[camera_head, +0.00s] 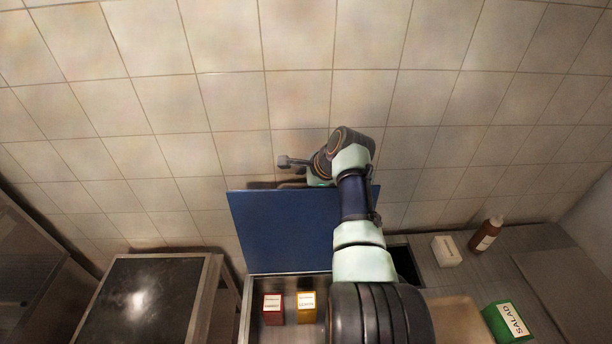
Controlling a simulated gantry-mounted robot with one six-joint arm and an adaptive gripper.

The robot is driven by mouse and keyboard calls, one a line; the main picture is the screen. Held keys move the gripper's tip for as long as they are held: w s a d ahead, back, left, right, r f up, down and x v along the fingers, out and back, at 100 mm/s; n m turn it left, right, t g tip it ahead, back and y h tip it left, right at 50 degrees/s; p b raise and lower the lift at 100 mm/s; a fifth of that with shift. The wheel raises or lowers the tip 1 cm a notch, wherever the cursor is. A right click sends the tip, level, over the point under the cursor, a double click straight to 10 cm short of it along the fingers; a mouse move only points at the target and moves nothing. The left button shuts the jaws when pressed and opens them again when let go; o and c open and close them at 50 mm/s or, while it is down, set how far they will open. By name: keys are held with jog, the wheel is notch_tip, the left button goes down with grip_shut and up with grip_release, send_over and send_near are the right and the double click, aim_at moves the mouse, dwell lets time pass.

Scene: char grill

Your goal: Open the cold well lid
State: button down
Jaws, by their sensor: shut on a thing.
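The cold well lid (280,235) is a flat blue panel. It stands raised and steeply tilted at the back of the cold well (250,300), near the tiled wall. My gripper (308,182) is at the lid's top edge and is shut on the lid. Its fingertips are mostly hidden by the lid and my wrist. My arm crosses in front of the lid's right side and hides part of it. Below the lid, the well's left part is uncovered, with a red box (273,309) and a yellow box (306,307) inside.
A dark-topped grill unit (145,300) stands to the left, apart from the well. On the right counter are a white block (446,251), a brown bottle (486,234) and a green SALAD box (508,322). The tiled wall (440,90) is close behind my wrist.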

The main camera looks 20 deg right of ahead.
jog(key=shift+s+f, duration=0.1)
jog(key=shift+f, duration=0.35)
jog(key=c, duration=1.2)
grip_release()
jog(key=shift+r, duration=0.1)
jog(key=v, duration=1.2)
jog(key=shift+d+r, duration=0.1)
jog(key=shift+r, duration=0.4)
jog(key=shift+f, duration=0.1)
